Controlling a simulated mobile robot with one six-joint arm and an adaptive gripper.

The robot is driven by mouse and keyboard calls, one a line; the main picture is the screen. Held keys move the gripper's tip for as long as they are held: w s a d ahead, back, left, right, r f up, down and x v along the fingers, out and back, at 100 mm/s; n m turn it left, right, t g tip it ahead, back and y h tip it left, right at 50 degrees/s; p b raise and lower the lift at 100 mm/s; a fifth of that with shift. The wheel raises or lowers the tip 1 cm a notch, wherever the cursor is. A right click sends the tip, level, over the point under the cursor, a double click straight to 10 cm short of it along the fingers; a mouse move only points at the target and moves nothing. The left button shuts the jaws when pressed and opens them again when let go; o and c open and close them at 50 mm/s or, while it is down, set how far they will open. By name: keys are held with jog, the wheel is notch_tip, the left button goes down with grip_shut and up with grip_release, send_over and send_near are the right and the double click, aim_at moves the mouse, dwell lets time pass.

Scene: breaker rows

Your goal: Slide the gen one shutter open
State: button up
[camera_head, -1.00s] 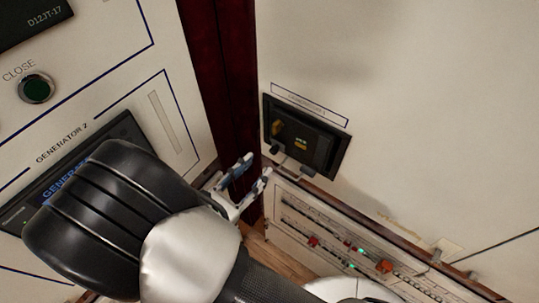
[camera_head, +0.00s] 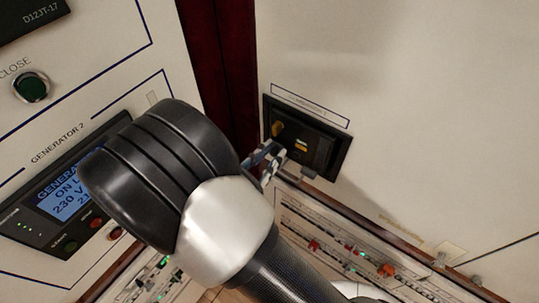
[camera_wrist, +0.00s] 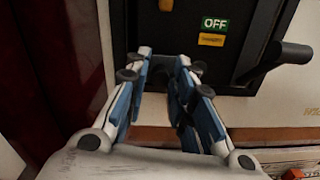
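The black generator shutter unit (camera_head: 325,150) is set in the pale right-hand wall under a small, unreadable label. In the wrist view, its dark face (camera_wrist: 236,18) carries a green OFF label (camera_wrist: 215,24) with a yellow label below it. A black handle (camera_wrist: 285,54) sticks out at the right of this face. I cannot tell which part slides. My gripper (camera_head: 266,157) is at the unit's lower left corner. In the wrist view, my gripper (camera_wrist: 163,66) has its fingers apart in front of the dark face, left of the handle. I see nothing held between them.
The Generator 2 panel (camera_head: 68,195), with a lit blue display, is on the left wall. A dark red post (camera_head: 222,75) stands between the walls. A ledge and a lower panel (camera_head: 340,240) with several small switches lie below the unit. The wall above is clear.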

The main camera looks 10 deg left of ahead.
grip_shut()
